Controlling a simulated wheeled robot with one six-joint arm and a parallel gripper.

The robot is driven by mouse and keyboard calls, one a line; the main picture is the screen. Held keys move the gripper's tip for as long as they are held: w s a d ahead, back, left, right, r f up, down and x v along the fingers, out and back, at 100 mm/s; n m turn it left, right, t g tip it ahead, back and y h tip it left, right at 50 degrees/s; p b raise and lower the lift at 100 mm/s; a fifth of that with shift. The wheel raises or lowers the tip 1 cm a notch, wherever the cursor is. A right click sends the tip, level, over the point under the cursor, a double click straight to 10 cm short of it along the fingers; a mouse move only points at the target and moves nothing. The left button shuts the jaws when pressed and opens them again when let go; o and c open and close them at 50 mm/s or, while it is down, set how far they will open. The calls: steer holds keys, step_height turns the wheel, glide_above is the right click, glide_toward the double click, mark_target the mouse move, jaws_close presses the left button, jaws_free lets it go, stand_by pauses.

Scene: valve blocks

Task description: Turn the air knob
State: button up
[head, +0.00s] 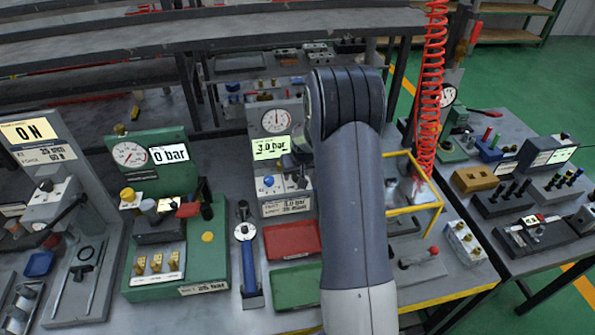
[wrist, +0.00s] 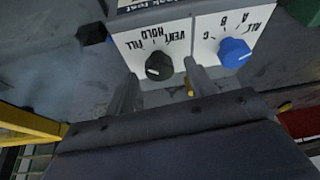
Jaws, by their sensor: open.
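In the wrist view a white panel, seen upside down, carries a black knob (wrist: 159,66) labelled FILL, HOLD and VENT and a blue knob (wrist: 234,52) labelled A, B, C and ALL. No label visible here says "air". My gripper (wrist: 163,88) is open, its two fingers on either side of the black knob. I cannot tell whether they touch it. In the head view the blue knob (head: 268,181) shows low on the grey unit (head: 276,150) with a round gauge and a 3.0 bar display. My arm hides part of this unit.
Red (head: 292,241) and green (head: 297,283) trays lie in front of the unit. A yellow frame (head: 414,209) stands right of my arm, below a hanging red coiled hose (head: 430,90). A green gauge station (head: 150,150) reading 0 bar stands at left.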

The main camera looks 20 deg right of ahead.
steer(key=shift+f, duration=0.15)
steer(key=c, duration=1)
